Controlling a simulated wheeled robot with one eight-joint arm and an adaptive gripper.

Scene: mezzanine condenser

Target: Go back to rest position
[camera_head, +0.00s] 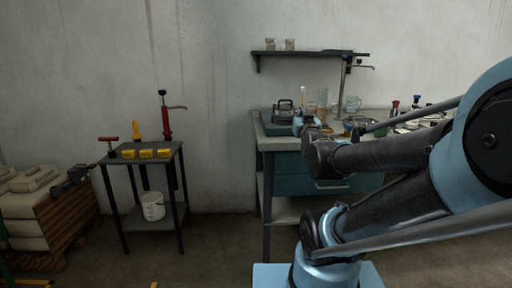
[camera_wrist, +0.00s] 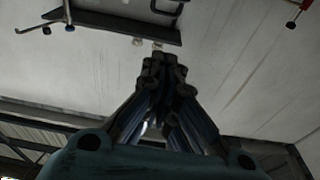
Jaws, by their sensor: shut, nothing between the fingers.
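My gripper (camera_wrist: 165,75) shows in the wrist view, its dark fingers brought together with nothing between them. The wrist view is upside down, with the wall and a dark wall shelf (camera_wrist: 115,22) beyond the fingers. In the head view my arm reaches in from the right, folded in front of the workbench (camera_head: 264,140).
The wall shelf (camera_head: 305,53) holds two jars. A small dark table (camera_head: 122,158) with yellow blocks and a red pump stands left, beside stacked sacks (camera_head: 35,190). The floor between table and bench is clear.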

